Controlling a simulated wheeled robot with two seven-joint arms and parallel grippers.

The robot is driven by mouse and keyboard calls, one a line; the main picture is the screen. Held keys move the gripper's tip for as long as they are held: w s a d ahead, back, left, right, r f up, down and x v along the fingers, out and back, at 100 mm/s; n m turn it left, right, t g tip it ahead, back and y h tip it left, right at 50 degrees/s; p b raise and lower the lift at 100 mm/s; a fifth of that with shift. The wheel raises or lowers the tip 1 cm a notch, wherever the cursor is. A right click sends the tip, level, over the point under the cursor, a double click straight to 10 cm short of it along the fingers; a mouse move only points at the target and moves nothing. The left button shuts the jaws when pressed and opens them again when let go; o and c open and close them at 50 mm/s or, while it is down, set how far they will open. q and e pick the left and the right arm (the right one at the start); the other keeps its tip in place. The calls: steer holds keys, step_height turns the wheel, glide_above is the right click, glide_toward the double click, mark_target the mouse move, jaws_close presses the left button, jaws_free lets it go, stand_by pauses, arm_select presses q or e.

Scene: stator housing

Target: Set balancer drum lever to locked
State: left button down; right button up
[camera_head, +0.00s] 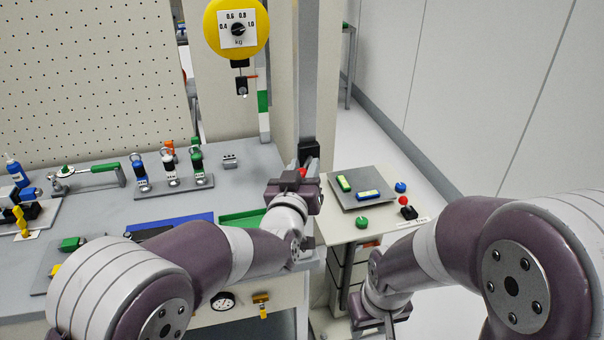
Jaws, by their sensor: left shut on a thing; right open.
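The yellow balancer drum (237,25) hangs at the top, with a white dial marked in kg and a black knob. Below it hangs a black hook block (241,84) with a small red lever-like piece (249,76) sticking out to the right. I cannot tell whether this is the lock lever. My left gripper (303,178) is at the foot of the grey post, well below and right of the drum. It is shut on a small red part (303,172), mostly hidden by the fingers. My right gripper (374,324) is low at the bottom edge, open, pointing down.
The grey post (307,80) stands right behind my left gripper. A bench (110,212) holds a rack of several bottle-like tools (170,184) and a green-handled clamp (92,170). A side cabinet (340,231) carries a grey plate (375,183) and coloured knobs. Floor is clear at right.

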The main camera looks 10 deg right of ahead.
arm_select(q)
steer(key=shift+r, duration=0.2)
steer(key=c, duration=0.9)
jaws_free()
steer(key=shift+d, duration=0.1)
steer(key=shift+o, duration=0.5)
steer(key=shift+d+f, duration=0.1)
steer(key=shift+d, duration=0.1)
steer(key=shift+a, duration=0.1)
steer(key=shift+s+a, duration=0.15)
steer(key=shift+s, duration=0.2)
steer(key=b+v, duration=0.2)
steer(key=v, duration=0.9)
steer(key=shift+s+b, duration=0.4)
steer(key=shift+f, duration=0.1)
